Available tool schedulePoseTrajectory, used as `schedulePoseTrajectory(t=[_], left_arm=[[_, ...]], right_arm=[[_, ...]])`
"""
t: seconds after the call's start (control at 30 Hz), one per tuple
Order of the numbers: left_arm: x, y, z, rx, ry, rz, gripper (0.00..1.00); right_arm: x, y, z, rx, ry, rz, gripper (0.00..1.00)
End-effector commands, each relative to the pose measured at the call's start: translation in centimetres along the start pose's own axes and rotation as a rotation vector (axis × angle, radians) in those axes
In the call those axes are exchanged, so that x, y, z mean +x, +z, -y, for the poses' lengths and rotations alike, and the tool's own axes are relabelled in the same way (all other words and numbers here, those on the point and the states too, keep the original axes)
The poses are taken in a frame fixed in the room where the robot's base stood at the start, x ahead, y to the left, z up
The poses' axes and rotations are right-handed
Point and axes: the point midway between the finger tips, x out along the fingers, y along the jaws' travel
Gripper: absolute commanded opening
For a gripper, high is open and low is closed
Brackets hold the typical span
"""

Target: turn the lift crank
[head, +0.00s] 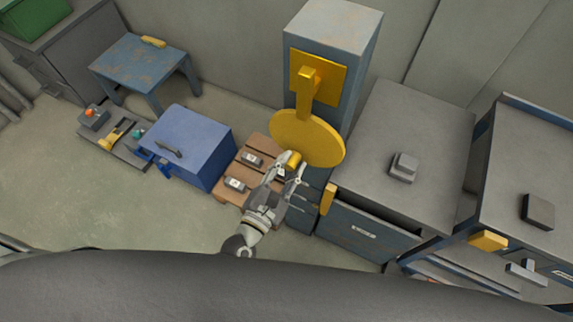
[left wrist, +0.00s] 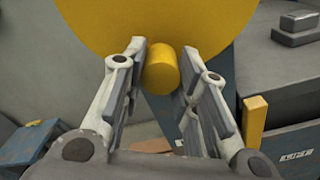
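The lift crank is a large yellow disc (head: 308,135) on a blue-grey pillar (head: 345,60), with a yellow plate behind it. A short yellow cylindrical handle (left wrist: 161,70) sticks out from the disc's lower part. In the head view, the handle (head: 294,158) shows at my left gripper's tips. My left gripper (head: 291,166) reaches up to it from below. In the left wrist view, its two fingers (left wrist: 163,60) stand apart on either side of the handle, with a narrow gap at the right finger. Contact at the left finger is unclear. My right gripper is not in view.
A brown wooden pallet (head: 228,188) with small grey items lies beside the pillar. A blue box (head: 190,140) and a blue table (head: 135,62) stand to the left. Grey cabinets (head: 425,125) stand close on the right, one with a yellow handle (head: 328,199). Floor is free at lower left.

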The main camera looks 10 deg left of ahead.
Motion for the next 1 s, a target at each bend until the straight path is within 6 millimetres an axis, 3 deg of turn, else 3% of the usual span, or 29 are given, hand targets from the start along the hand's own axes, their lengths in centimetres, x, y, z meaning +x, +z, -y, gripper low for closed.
schedulePoseTrajectory(t=[0.17, 0.57, 1.0], left_arm=[[-0.1, -0.1, 0.2, 0.000, -0.004, -0.002, 0.49], [-0.9, -0.1, 0.1, 0.002, -0.003, -0.001, 0.49], [-9.5, -0.1, 0.1, 0.002, -0.005, -0.003, 0.49]], right_arm=[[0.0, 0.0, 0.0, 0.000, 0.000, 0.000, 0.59], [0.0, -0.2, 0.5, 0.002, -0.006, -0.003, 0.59], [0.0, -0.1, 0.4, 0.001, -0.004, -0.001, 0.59]])
